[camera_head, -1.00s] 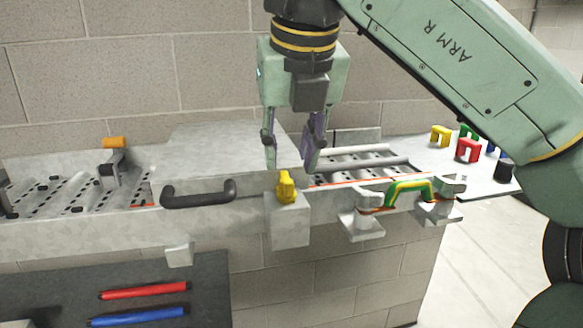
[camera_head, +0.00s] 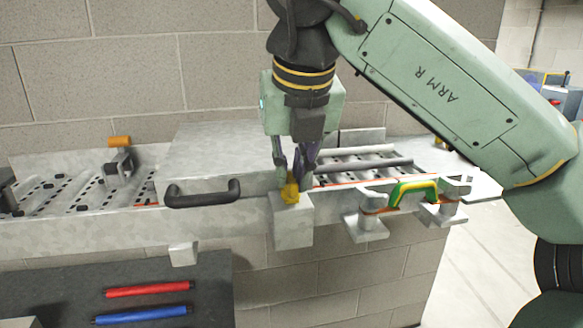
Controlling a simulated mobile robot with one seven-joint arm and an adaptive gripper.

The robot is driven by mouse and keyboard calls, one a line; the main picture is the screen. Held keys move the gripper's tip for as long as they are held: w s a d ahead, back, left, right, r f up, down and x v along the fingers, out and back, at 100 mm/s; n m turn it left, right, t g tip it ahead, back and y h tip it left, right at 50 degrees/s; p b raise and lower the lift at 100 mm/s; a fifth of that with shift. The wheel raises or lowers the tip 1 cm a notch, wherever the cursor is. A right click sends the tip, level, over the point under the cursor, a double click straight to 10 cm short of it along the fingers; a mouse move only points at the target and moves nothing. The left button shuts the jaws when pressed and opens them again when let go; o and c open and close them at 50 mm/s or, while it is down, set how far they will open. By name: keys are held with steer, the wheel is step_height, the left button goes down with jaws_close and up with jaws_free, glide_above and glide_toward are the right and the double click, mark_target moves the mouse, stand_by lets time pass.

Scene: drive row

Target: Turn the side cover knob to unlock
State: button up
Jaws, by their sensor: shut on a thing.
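The fingers hide part of the knob's top. The grey side cover (camera_head: 222,150) lies behind, with its black handle (camera_head: 203,194) facing the front.
Rollers lie on both sides of the cover. An orange-topped lever (camera_head: 119,142) stands at left. A red bar (camera_head: 147,290) and a blue bar (camera_head: 143,315) lie on a dark surface below.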

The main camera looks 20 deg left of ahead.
jaws_close()
steer(key=shift+n, duration=0.3)
steer(key=n+g+y, duration=0.1)
steer(key=n, duration=0.2)
steer(key=shift+w+d+n, duration=0.1)
steer(key=shift+n, duration=0.2)
steer(key=n+g, duration=0.1)
steer(key=n, duration=0.3)
steer(key=shift+w+n+g+y, duration=0.1)
steer(key=shift+n+g+y, duration=0.2)
steer(key=shift+g+y, duration=0.1)
steer(key=n+g, duration=0.1)
steer(key=n, duration=0.3)
steer(key=shift+w+g, duration=0.1)
steer(key=shift+g, duration=0.3)
steer(key=n+g, duration=0.1)
steer(key=n, duration=0.4)
steer(key=shift+w+g+h, duration=0.1)
steer(key=shift+g+h, duration=0.2)
steer(key=shift+g, duration=0.1)
